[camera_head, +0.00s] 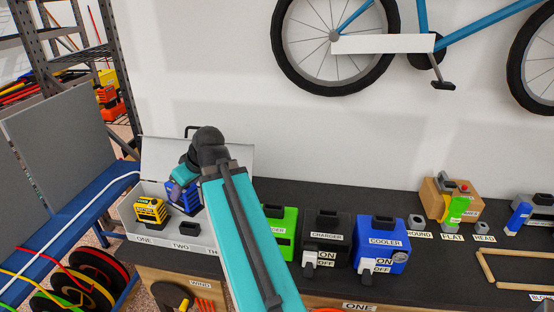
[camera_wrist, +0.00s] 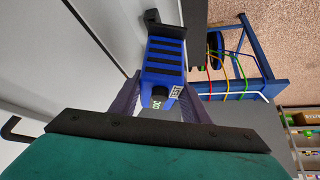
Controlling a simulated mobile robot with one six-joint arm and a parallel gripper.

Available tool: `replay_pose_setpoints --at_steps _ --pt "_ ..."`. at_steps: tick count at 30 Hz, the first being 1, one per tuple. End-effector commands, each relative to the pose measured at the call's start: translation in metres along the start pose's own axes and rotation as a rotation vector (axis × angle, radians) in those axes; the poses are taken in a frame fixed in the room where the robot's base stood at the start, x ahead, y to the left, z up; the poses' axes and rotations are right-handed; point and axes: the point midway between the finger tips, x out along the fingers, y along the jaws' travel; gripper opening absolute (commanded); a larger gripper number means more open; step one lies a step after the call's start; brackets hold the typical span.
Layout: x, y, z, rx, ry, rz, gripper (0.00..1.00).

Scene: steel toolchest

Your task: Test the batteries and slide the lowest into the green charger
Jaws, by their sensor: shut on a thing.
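A blue battery (camera_head: 183,196) with dark stripes is in the open grey case; it also shows in the wrist view (camera_wrist: 162,75). My gripper (camera_wrist: 158,98) is shut on it, one finger on each side. A small round readout on its near end shows digits I cannot read surely, beside a white label. A yellow battery (camera_head: 149,209) stands at the left in the case, above the label ONE. A dark block (camera_head: 187,230) sits near TWO. My arm hides the third place. The green charger (camera_head: 287,218) is partly hidden behind my arm.
The grey case (camera_head: 128,222) has a raised lid behind my gripper. Cardboard box (camera_head: 435,199) and wooden frame (camera_head: 515,287) lie farther right.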

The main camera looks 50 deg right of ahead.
Motion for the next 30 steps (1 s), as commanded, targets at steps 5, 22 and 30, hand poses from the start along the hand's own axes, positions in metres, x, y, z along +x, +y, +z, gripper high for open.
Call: replay_pose_setpoints --at_steps 5,22,30 --pt "-0.021 0.031 0.014 -0.030 0.002 -0.021 0.02" --pt "-0.094 0.114 0.070 -0.163 0.001 -0.112 0.02" --pt "-0.138 0.149 0.101 -0.235 0.002 -0.160 0.02"
